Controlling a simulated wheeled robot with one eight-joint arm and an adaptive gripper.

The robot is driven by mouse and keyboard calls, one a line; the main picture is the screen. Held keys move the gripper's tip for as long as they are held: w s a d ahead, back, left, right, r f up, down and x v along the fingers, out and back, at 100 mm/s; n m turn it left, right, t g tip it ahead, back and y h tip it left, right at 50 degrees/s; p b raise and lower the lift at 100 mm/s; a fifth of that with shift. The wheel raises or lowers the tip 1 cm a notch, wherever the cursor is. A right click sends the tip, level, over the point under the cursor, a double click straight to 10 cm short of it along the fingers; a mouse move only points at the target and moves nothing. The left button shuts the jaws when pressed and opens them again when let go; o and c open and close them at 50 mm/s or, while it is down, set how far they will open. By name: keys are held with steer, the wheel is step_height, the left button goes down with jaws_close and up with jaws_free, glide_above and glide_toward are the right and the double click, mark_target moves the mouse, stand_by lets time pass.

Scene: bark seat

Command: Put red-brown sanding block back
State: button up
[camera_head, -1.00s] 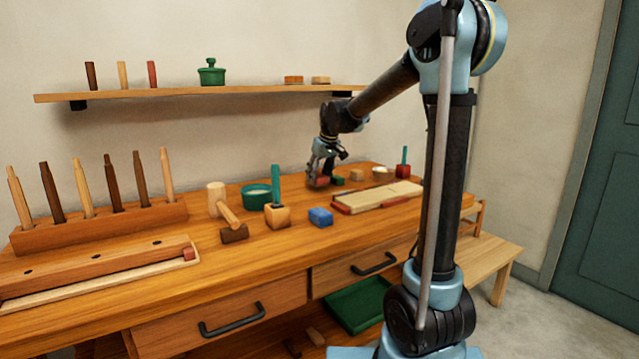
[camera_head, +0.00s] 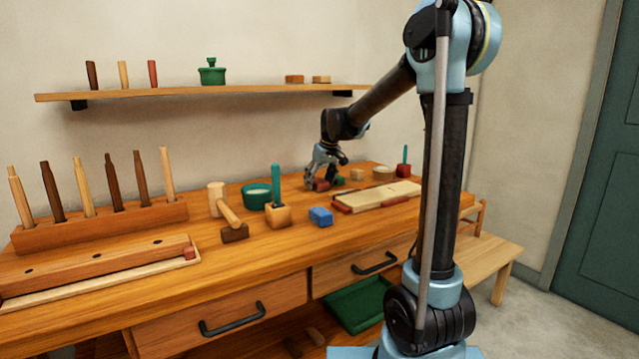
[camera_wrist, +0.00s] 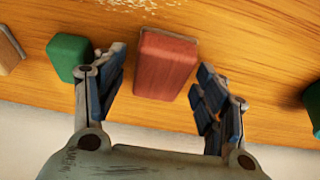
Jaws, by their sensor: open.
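The red-brown sanding block (camera_wrist: 166,65) lies on the workbench between the two open fingers of my gripper (camera_wrist: 162,90) in the wrist view. Gaps show between the block and the fingers, wider on the right. In the head view my gripper (camera_head: 318,183) is low over the back of the bench, and the block (camera_head: 322,185) shows small and partly hidden beside the fingers. A green block (camera_wrist: 69,55) stands just outside the left finger in the wrist view.
A blue block (camera_head: 321,216) and a green bowl (camera_head: 256,196) are to the left. A shelf (camera_head: 200,93) hangs behind.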

steer(key=v, duration=1.2)
steer(key=shift+r, duration=0.1)
